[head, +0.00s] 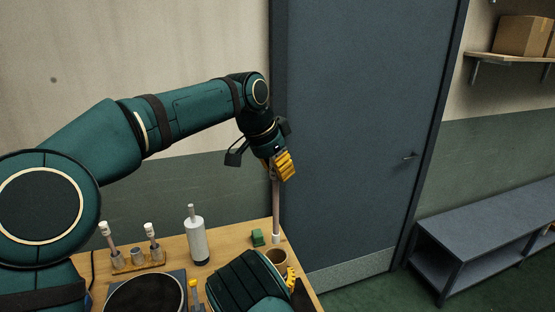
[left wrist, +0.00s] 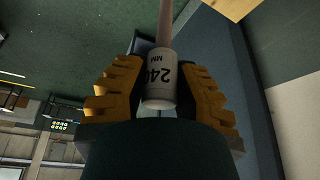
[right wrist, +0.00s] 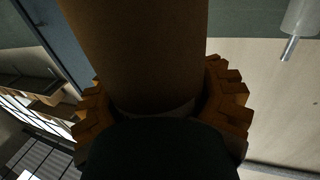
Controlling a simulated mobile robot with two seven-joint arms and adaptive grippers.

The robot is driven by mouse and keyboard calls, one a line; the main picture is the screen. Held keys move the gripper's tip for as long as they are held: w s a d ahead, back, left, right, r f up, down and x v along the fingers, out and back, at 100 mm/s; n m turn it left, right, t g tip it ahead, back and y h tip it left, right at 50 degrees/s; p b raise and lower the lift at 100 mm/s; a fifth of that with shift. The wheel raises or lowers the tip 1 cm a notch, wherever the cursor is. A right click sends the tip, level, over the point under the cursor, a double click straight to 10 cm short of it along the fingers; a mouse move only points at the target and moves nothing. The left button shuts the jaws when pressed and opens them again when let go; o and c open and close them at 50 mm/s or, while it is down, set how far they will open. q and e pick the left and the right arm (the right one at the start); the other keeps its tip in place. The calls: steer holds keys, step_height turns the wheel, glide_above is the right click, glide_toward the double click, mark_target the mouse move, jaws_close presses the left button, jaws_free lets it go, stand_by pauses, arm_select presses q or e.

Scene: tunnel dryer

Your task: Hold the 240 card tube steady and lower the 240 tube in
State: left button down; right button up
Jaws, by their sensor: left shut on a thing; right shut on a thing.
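The card tube (head: 276,257) is a brown open-topped cylinder at the table's right side. My right gripper (right wrist: 165,105) is shut around the card tube, which fills the middle of the right wrist view (right wrist: 135,55). The 240 tube's lower end shows just above the card tube's mouth in the head view; the exact gap is unclear.
A dark round thing (head: 146,294) lies in front. A grey door (head: 350,130) stands behind.

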mark_target(278, 227)
arm_select(q)
steer(key=shift+f, duration=8.3)
steer(key=shift+f, duration=4.35)
